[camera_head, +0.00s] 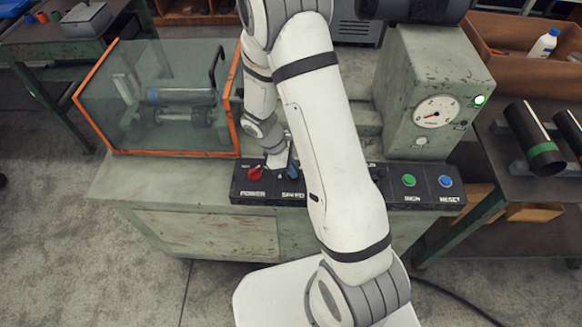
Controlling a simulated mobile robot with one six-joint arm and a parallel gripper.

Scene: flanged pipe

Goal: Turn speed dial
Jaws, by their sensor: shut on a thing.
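The black control panel (428,190) runs along the front of the green machine. On it a red knob (255,174) sits above the POWER label. My gripper (284,168) reaches down to the panel and is shut on the speed dial. The fingertips are small and partly hidden, so the dial's pointer angle cannot be read.
A green button (409,180) and a blue button (446,181) are on the panel's right. A round gauge (436,112) and a lit green lamp (480,100) are above them. An orange-framed clear guard (160,100) stands close left of my gripper. My arm hides the panel's middle.

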